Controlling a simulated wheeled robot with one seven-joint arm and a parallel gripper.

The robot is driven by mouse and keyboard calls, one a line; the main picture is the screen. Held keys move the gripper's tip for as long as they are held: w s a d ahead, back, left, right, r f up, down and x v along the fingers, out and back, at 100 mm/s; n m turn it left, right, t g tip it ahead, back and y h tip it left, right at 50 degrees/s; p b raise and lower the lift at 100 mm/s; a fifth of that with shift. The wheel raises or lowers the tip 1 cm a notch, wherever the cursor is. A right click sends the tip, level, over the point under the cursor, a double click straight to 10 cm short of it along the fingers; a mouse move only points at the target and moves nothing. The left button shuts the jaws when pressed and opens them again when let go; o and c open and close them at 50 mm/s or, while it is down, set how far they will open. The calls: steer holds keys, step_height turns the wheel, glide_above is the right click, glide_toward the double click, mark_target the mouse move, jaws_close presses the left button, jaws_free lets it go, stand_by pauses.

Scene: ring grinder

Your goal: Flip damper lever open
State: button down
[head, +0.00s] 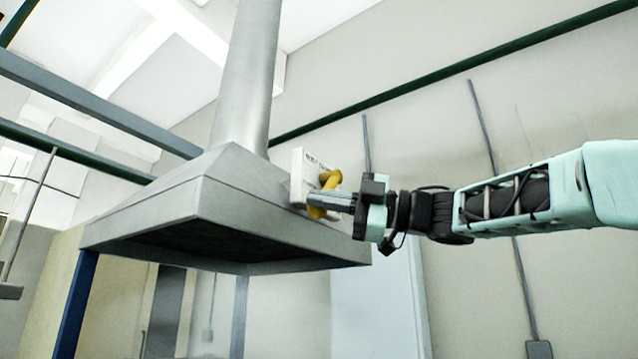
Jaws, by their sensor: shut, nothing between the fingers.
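The damper lever (331,180) is a yellow handle on a white plate (298,176) fixed to the right side of a grey metal hood (190,195). My gripper (312,199) reaches in from the right with its fingers shut and empty. In the picture the fingers lie across the yellow lever, with yellow showing above and below them. Whether the fingers touch the lever or sit just in front of it I cannot tell. The plate's small markings are too small to read, and the lever's middle is hidden behind the fingers.
A round grey duct (247,75) rises from the hood's top. A blue post (76,300) stands at the left under the hood, and a green pipe (450,75) runs along the back wall. The space right of the hood, around my arm, looks clear.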

steer(key=w+d+f+n+g+h+p, duration=0.1)
steer(key=w+d+f+n+h+p, duration=0.1)
steer(key=w+d+f+n, duration=0.1)
steer(key=shift+w+d+n+h, duration=0.4)
steer(key=shift+w+d+n, duration=0.15)
steer(key=shift+w+n, duration=0.7)
steer(key=shift+s+f, duration=0.1)
steer(key=shift+f, duration=0.05)
